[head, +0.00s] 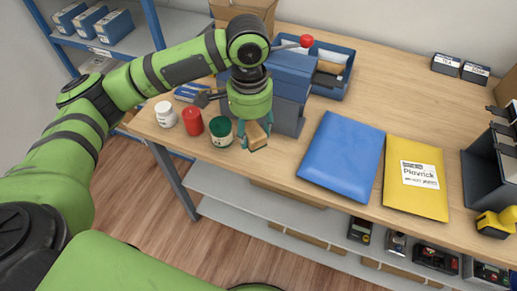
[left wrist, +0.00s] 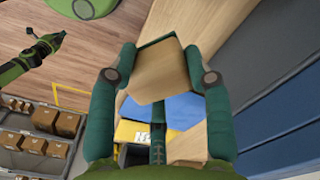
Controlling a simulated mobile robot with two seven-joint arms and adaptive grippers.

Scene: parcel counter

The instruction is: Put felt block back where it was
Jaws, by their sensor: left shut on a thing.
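My left gripper (head: 256,135) is shut on the felt block (head: 258,138), a small tan block. It holds the block over the front part of the wooden counter, just right of the green jar (head: 220,130). In the left wrist view, the block (left wrist: 160,74) sits between the two teal fingers of the same gripper (left wrist: 158,78), tilted in the picture. Whether the block touches the counter cannot be told. Part of my other arm seems to show small at the left of the left wrist view; its right gripper (left wrist: 48,44) is too small to read.
A red jar (head: 192,121) and a white jar (head: 165,114) stand left of the green jar. A blue folder (head: 342,157) and a yellow envelope (head: 416,205) lie to the right. The counter's front edge is near.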

